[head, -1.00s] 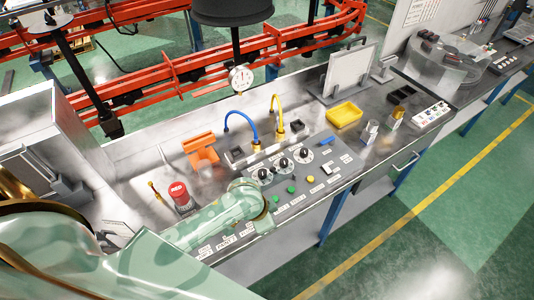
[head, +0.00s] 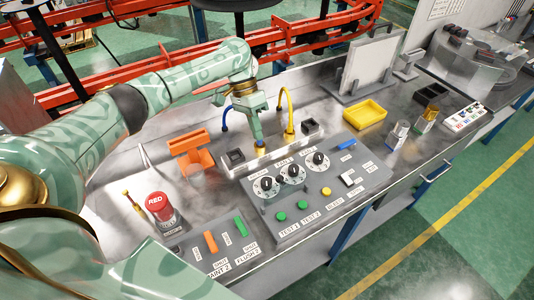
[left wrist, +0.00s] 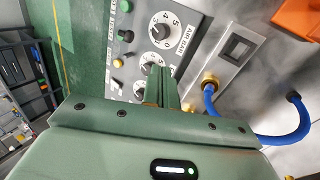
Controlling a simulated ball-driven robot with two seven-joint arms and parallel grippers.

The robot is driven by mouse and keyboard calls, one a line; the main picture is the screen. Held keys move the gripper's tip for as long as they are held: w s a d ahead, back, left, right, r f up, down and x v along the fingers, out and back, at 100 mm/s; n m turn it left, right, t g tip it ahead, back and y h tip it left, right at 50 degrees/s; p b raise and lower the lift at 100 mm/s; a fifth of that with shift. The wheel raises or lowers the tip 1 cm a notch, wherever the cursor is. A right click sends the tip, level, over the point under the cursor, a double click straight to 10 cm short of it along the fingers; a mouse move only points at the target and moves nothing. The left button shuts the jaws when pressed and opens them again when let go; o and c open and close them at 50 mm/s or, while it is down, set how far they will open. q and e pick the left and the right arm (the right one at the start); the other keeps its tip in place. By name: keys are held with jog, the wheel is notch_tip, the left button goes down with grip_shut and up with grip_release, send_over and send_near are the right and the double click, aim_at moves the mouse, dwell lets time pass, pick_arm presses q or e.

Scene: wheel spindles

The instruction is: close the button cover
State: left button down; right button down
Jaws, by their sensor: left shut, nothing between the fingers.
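I cannot pick out the button cover for sure. The control panel (head: 325,205) carries dials, several round buttons and a white rocker switch (head: 347,180). Behind it, a grey strip holds two dark square frames, a left one (head: 235,157) and a right one (head: 310,127). My left gripper (head: 260,147) points down over this strip, between the frames, beside the blue hose (head: 224,118). It is shut and empty. In the left wrist view its fingers (left wrist: 160,85) overlap the dials, with one square frame (left wrist: 236,47) to the right. My right gripper is out of view.
An orange holder (head: 191,152), a red-topped cylinder (head: 160,207) and a smaller labelled panel (head: 215,245) lie left of the control panel. A yellow hose (head: 289,110) rises close right of my gripper. A yellow tray (head: 365,114) stands farther right.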

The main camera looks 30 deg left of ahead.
aim_at(284, 189)
pick_arm(q)
jog(key=b+x, duration=0.2)
jog(key=x, duration=0.6)
jog(key=shift+s+d+f, duration=0.1)
jog(key=shift+d+f, duration=0.05)
jog(key=shift+f, duration=0.15)
jog(key=d, duration=0.1)
jog(key=s+d, duration=0.1)
jog(key=shift+s+d+r, duration=0.1)
jog(key=shift+s+d, duration=0.1)
jog(key=shift+d, duration=0.2)
jog(key=shift+s+d, duration=0.25)
jog(key=shift+d, duration=0.2)
jog(key=shift+r+p, duration=0.1)
jog(key=shift+p, duration=0.2)
